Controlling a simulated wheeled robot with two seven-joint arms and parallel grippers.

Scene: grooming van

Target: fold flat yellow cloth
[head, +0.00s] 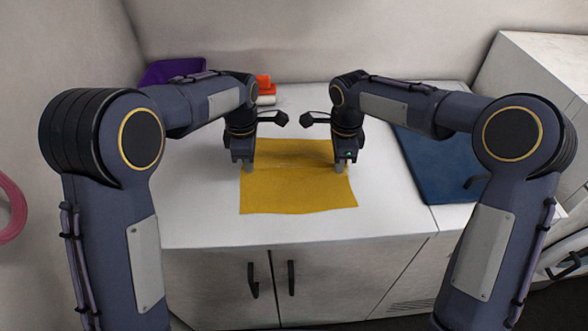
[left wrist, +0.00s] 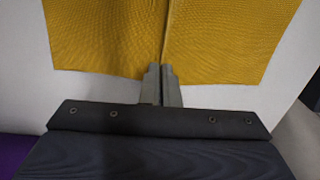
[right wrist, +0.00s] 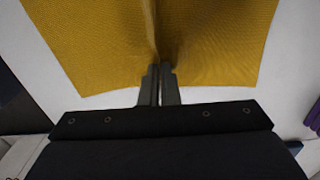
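The yellow cloth (head: 297,195) lies spread on the white counter, with a faint crease running across it between my grippers. My left gripper (head: 248,167) is at the cloth's left edge, pointing down. In the left wrist view its fingers (left wrist: 162,78) are closed together on the cloth's edge, and a ridge runs from them into the cloth (left wrist: 210,40). My right gripper (head: 341,168) is at the right edge. In the right wrist view its fingers (right wrist: 160,80) are closed on the edge, and the cloth (right wrist: 220,40) puckers between them.
A dark blue mat (head: 440,170) lies on the counter (head: 200,215) to the right. A purple bin (head: 165,72) and a stack of orange and white items (head: 265,88) stand at the back left. The counter in front of the cloth is clear.

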